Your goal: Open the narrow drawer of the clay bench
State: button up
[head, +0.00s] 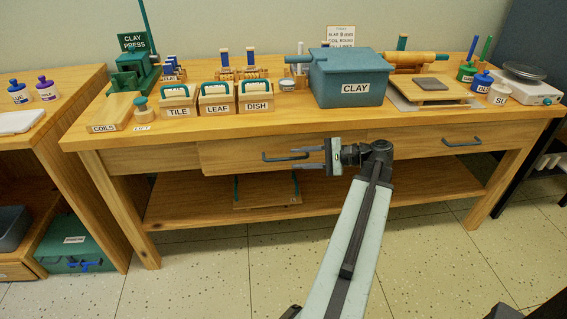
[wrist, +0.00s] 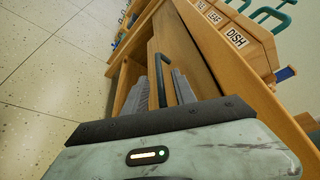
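The clay bench (head: 190,136) is wooden, with two drawer fronts under its top. The left drawer (head: 228,155) has a dark bar handle (head: 282,158); the right drawer (head: 415,143) has a similar handle (head: 461,142). I cannot tell for certain which drawer is narrower. My gripper (head: 306,157) is at the right end of the left drawer's handle, its fingers pointing left. In the wrist view the handle (wrist: 160,65) runs between the two grey fingers of my gripper (wrist: 160,88), with gaps beside it. The fingers look open. Whether either touches the handle is unclear.
The bench top holds a teal CLAY box (head: 350,80), TILE, LEAF and DISH boxes (head: 217,104), a COILS block (head: 115,111) and a scale (head: 527,90). A board (head: 267,193) sits on the lower shelf. Another bench (head: 60,125) stands left. The floor in front is clear.

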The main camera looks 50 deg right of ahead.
aim_at(288, 159)
jog(key=x, duration=0.5)
jog(key=shift+w+a+f+b, duration=0.1)
jog(key=shift+w+b, duration=0.1)
jog(key=shift+b, duration=0.2)
grip_shut()
dwell(0.9)
